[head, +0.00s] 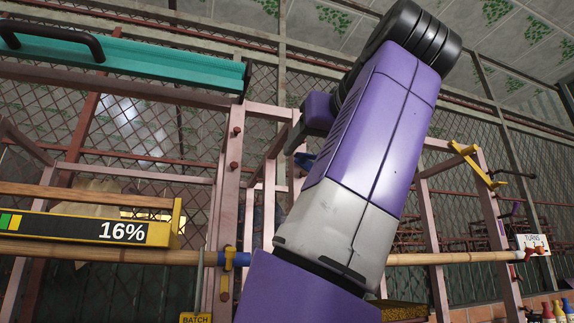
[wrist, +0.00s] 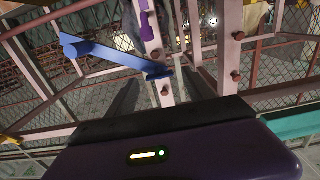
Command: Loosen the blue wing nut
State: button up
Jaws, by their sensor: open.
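The blue wing nut (wrist: 115,57) shows in the wrist view as a long bar with a flared end at the left. Its right end meets a pale pink post (wrist: 160,86). My gripper (wrist: 160,90) faces the post in the wrist view. Its two dark fingers are apart, with the post's lower part between them and nothing held. The nut's right end lies near the gap between the fingers; I cannot tell whether they touch it.
A yellow wing nut (head: 475,165) sits on the right frame. A bamboo pole (head: 440,258) crosses the frames. A teal beam (head: 130,62) with a black handle is at upper left, above a yellow-edged 16% display (head: 85,229). Bolts (head: 234,165) stick out of the posts.

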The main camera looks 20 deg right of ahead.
jog(key=shift+w, duration=0.8)
grip_shut()
